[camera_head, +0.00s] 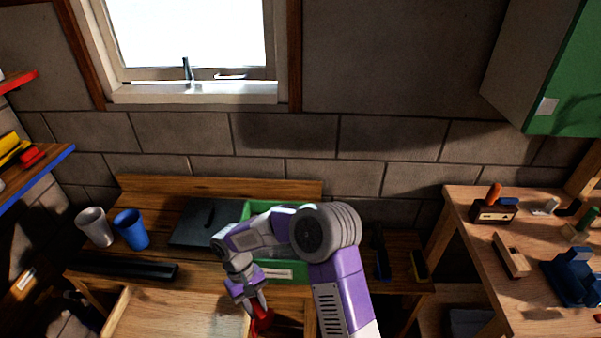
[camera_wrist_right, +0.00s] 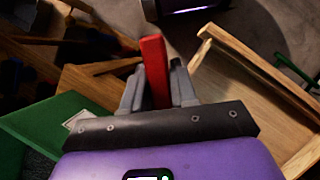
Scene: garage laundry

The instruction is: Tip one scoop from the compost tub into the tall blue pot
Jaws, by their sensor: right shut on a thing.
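The tall blue pot (camera_head: 132,229) stands upright on the left of the wooden bench, beside a grey pot (camera_head: 95,226). A green tub (camera_head: 291,271) with a pale label stands to its right, largely hidden behind my right arm; its contents cannot be made out. Its green side also shows in the right wrist view (camera_wrist_right: 58,122). My right gripper (camera_head: 256,302) is in front of the tub, low by the bench's front edge. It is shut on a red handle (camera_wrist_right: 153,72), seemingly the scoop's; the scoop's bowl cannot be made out. My left gripper is out of view.
An open wooden drawer (camera_head: 175,315) juts out below the bench, left of my right gripper. A dark flat panel (camera_head: 195,222) lies between blue pot and tub. A black bar (camera_head: 122,269) lies along the front edge. A workbench (camera_head: 475,226) with tools stands right.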

